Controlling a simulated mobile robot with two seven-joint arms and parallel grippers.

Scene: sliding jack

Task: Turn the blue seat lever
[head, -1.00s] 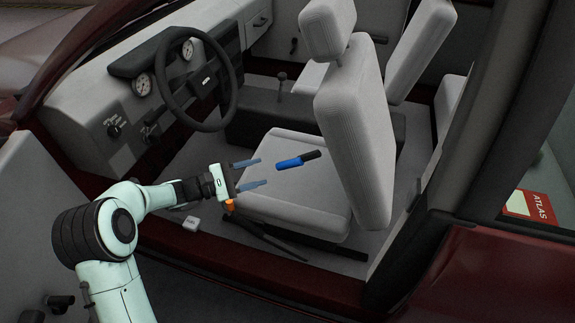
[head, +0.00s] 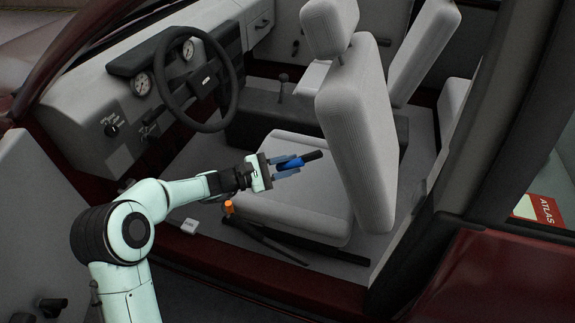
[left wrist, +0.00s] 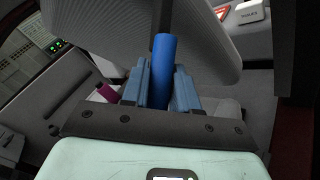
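The blue seat lever (head: 293,163), with a black end, sticks out beside the front seat (head: 292,205) near its backrest. My left gripper (head: 286,165) is at the lever, its two blue-grey fingers on either side of the blue part. In the left wrist view the blue lever (left wrist: 164,65) stands between the fingers (left wrist: 161,92), which look closed against it. The fingers partly hide the lever. My right gripper is not in view.
An orange-tipped lever (head: 229,207) stands low beside the seat cushion, just below my left arm. The steering wheel (head: 195,80) and dashboard (head: 75,100) are to the left. The tall seat backrest (head: 355,135) is close beyond the lever.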

